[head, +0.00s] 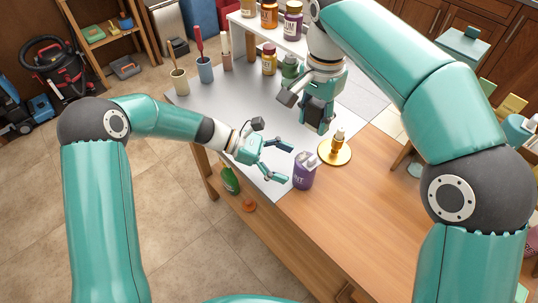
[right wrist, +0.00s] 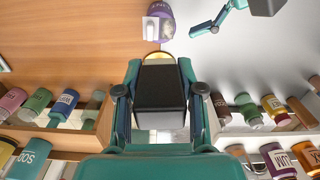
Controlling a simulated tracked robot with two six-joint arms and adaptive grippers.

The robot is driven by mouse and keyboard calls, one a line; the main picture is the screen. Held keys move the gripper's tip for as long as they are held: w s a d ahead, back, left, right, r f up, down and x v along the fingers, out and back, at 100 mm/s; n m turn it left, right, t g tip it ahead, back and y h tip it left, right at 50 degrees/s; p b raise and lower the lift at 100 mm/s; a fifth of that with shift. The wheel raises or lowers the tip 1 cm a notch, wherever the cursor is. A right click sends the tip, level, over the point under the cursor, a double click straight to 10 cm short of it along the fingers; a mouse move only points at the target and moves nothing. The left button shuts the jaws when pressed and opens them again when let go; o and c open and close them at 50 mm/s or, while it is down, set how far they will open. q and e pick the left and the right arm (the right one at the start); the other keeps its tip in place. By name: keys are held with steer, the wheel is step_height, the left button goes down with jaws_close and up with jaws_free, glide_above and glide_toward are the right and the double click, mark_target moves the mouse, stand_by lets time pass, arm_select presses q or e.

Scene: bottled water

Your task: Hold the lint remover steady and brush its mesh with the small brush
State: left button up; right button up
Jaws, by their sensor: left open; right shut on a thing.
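The lint remover (head: 304,172) appears to be the purple, lettered object standing upright at the table's front edge; it also shows at the top of the right wrist view (right wrist: 161,24). Its mesh cannot be made out. My left gripper (head: 282,162) is open and empty, just left of it, with its fingers pointing towards it; part of it shows in the right wrist view (right wrist: 212,24). My right gripper (head: 318,122) is above the table, behind the lint remover, shut on a dark blocky thing (right wrist: 160,88). I cannot tell whether this is the small brush.
A small amber bottle (head: 338,140) stands on a gold plate (head: 325,158) right of the lint remover. Cups with handles (head: 204,70) stand at the back left. Jars (head: 269,58) stand behind my right gripper. The grey tabletop (head: 228,105) between is clear.

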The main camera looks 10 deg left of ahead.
mark_target(305, 170)
arm_select(q)
steer(key=x, duration=0.6)
steer(key=shift+a, duration=0.1)
steer(key=c, duration=1.4)
steer(key=shift+o, duration=0.2)
steer(key=o, duration=0.6)
steer(key=c, duration=0.4)
